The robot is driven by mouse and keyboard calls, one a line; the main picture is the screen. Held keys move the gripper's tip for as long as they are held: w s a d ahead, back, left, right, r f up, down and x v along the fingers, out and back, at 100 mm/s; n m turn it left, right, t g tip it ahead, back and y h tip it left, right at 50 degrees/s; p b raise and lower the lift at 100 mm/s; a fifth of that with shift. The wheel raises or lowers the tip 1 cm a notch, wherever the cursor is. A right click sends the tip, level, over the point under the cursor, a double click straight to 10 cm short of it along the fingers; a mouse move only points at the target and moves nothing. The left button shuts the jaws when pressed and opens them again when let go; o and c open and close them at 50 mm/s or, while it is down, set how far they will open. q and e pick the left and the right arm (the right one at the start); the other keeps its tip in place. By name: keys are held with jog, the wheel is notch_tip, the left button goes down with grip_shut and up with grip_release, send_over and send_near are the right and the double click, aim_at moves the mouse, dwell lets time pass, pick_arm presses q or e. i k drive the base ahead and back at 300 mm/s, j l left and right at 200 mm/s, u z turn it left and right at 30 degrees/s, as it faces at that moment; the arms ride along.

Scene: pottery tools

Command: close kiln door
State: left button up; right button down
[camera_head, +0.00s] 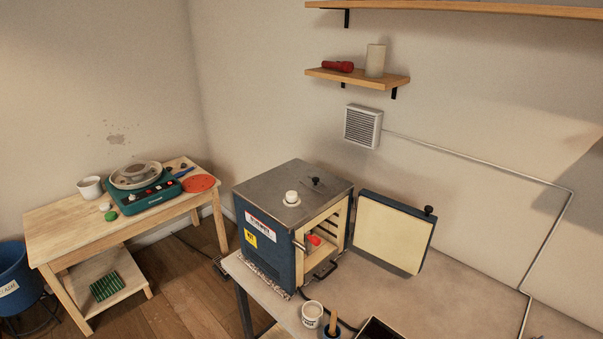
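The kiln (269,239) is a blue box with a grey top, standing on the grey table in the middle of the view. Its front opening faces right and shows a pale lining with a small red object (314,240) inside. The kiln door (392,234) stands wide open to the right of the kiln. Its pale inner face is toward me, and a black knob (429,210) sits at its upper right corner. Neither of my grippers is in view.
A white cup (312,314), a wooden-handled tool (333,322) and a dark tray (380,329) are at the table's front edge. The table (480,300) is bare right of the door. A wooden bench (60,226) with a pottery wheel (136,176) stands left.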

aim_at(399, 235)
jog(key=i+j+z, duration=0.2)
jog(key=j, duration=0.15)
jog(key=i+j+z, duration=0.2)
jog(key=j, duration=0.2)
jog(key=j+z, duration=0.2)
jog(key=j, duration=0.2)
